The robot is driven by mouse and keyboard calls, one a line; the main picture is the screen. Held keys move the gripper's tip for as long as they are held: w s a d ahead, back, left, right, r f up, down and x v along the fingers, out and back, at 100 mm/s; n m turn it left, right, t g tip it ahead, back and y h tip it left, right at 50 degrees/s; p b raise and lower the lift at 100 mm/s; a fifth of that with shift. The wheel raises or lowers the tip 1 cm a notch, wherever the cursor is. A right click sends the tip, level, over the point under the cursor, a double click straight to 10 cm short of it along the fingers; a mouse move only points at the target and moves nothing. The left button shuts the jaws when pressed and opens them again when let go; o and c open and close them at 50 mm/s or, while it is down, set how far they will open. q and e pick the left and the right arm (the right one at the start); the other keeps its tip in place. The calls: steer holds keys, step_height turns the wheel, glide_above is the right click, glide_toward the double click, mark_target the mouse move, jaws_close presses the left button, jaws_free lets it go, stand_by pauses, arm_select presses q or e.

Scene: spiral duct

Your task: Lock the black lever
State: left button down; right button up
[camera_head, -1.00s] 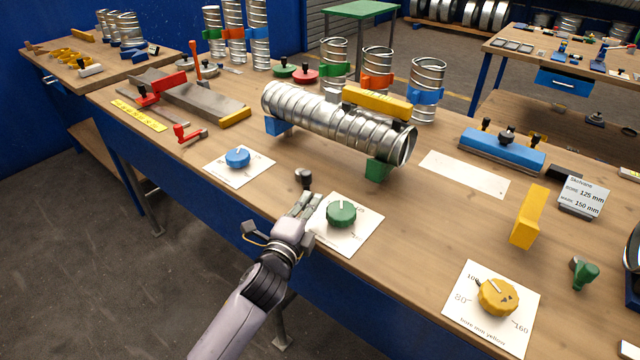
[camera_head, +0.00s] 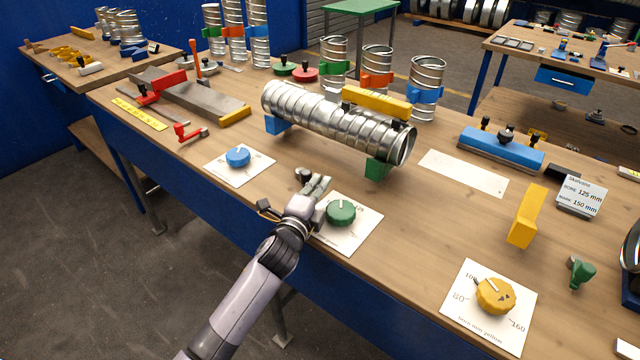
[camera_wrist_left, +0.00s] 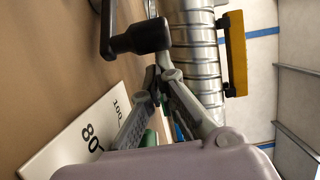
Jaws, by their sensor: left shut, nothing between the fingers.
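The black lever (camera_head: 304,174) stands on the wooden bench in front of the spiral duct; its black knob and arm show large in the left wrist view (camera_wrist_left: 140,37). My left gripper (camera_head: 322,182) is shut and empty, with its fingertips right beside the lever. In the left wrist view the fingers (camera_wrist_left: 155,78) meet just below the knob; I cannot tell whether they touch it. The lever's base is partly hidden by the gripper in the head view. My right gripper is not in view.
A green dial (camera_head: 341,212) on a white card lies just right of my left gripper. A blue dial (camera_head: 237,157) lies to the left. The spiral duct (camera_head: 335,122) rests on blue and green supports behind the lever. A yellow block (camera_head: 527,216) stands further right.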

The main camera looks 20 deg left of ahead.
arm_select(q)
steer(key=shift+s+a+m+h, duration=0.15)
steer(key=shift+a+m+h, duration=0.15)
steer(key=shift+h, duration=0.1)
